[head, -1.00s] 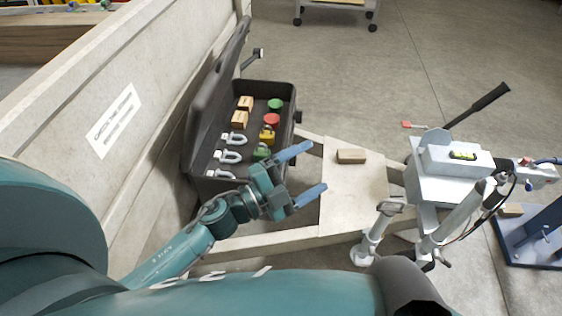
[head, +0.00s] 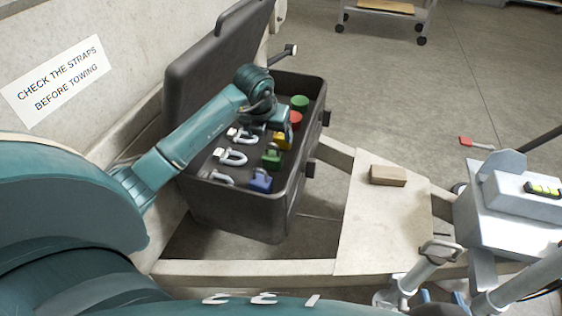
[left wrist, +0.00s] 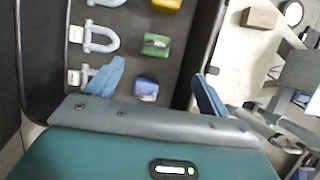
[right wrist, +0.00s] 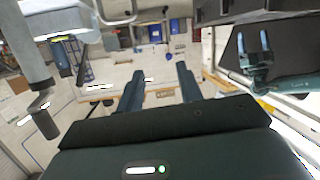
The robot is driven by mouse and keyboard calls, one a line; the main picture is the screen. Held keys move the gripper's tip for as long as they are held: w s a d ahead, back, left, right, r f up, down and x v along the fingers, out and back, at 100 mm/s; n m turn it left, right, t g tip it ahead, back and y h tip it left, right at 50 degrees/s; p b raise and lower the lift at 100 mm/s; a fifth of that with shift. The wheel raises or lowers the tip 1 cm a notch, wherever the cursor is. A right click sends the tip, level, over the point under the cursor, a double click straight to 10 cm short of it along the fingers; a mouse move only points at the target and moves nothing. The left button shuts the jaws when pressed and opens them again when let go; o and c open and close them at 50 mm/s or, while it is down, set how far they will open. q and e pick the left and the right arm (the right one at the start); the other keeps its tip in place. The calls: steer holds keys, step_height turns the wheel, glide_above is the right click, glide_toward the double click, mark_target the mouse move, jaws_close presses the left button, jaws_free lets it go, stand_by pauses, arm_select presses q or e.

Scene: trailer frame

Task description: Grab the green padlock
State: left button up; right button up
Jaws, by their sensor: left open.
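The green padlock (head: 272,157) lies in the dark open toolbox, between a yellow padlock (head: 283,141) and a blue padlock (head: 260,181). In the left wrist view the green padlock (left wrist: 156,44) shows just beyond the gap between my fingertips, with the blue padlock (left wrist: 146,90) nearer. My left gripper (head: 283,127) is above the toolbox, open and empty; it (left wrist: 158,72) is not touching the green padlock.
The toolbox (head: 235,222) has high walls and a raised lid (head: 205,60) on the left. Pale shackles (head: 232,156) lie left of the padlocks. Red and green round pieces (head: 300,103) lie farther back. A wooden block (head: 388,175) rests on the pale plate at right.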

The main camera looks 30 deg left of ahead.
arm_select(q)
steer(key=b, duration=0.2)
glide_above(272, 155)
steer(key=s+d, duration=0.1)
steer(key=s, duration=0.1)
steer(key=f, duration=0.7)
steer(key=shift+w+d+f, duration=0.1)
steer(key=shift+w+f, duration=0.1)
steer(key=shift+w, duration=0.05)
steer(key=x, duration=0.1)
steer(key=b+x, duration=0.1)
steer(key=x, duration=0.1)
steer(key=b+x, duration=0.1)
steer(key=shift+s+a+f, duration=0.25)
steer(key=shift+f, duration=0.05)
steer(key=shift+w+a+f, duration=0.1)
steer(key=shift+w+f, duration=0.1)
steer(key=shift+f, duration=0.1)
arm_select(e)
steer(key=n+t+y, duration=0.1)
steer(key=a+t+y, duration=0.1)
steer(key=shift+w+a+r+n+t, duration=0.15)
steer(key=shift+a+n+t, duration=0.1)
steer(key=shift+n+t, duration=0.15)
arm_select(q)
steer(key=shift+r, duration=0.1)
steer(key=c, duration=1.4)
